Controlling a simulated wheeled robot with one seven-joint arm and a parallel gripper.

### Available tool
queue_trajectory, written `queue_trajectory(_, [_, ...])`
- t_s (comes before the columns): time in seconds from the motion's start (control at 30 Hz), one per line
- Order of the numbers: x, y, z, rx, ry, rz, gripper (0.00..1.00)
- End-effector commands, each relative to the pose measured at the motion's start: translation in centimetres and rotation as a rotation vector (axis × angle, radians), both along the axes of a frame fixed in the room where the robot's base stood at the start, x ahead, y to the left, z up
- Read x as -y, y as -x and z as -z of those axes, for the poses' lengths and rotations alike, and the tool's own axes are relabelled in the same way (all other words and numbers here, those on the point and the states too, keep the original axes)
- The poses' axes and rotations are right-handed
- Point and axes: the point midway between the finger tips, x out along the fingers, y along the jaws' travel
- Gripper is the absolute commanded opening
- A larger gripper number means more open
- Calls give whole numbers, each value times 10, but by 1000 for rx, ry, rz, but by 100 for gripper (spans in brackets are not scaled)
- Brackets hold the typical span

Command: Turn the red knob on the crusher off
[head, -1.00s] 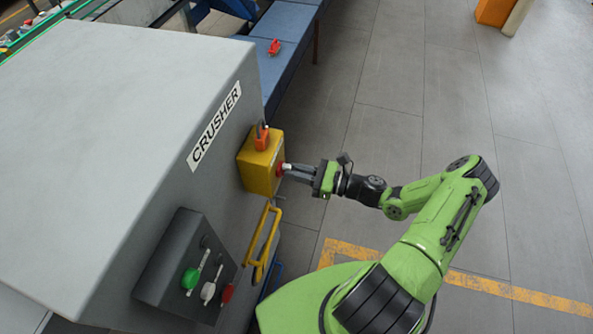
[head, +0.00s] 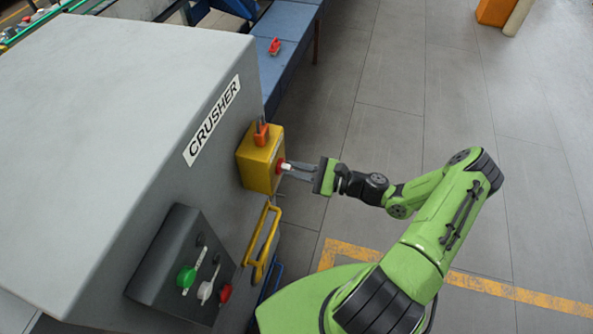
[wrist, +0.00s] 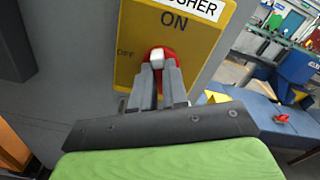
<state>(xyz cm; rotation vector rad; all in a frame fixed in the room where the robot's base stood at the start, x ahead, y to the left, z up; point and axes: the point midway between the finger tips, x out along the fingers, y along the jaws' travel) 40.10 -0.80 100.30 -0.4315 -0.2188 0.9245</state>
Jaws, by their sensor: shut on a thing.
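The crusher (head: 110,110) is a large grey machine at the left of the head view. A yellow box (head: 256,176) on its right side carries the red knob (head: 279,168). In the wrist view the knob (wrist: 172,72) is a red disc with a white grip (wrist: 157,57). The label ON is above it and OFF to its left; the grip's exact pointing direction is hard to tell. My gripper (head: 289,170) reaches the knob from the right. In the wrist view its fingers are shut on the knob's white grip, partly hiding the knob.
A sloped panel (head: 165,265) with green, white and red controls is on the crusher's near side. A yellow handle (head: 264,245) hangs below the box. An orange padlock-like piece (head: 261,135) tops the box. A blue bench (head: 285,60) stands behind. Open floor lies right.

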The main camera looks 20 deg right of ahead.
Motion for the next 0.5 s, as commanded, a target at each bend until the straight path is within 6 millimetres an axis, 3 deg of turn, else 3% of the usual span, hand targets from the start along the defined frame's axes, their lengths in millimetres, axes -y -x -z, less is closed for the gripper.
queue_trajectory(0.5, [-1,2,4,398,287,-1,0])
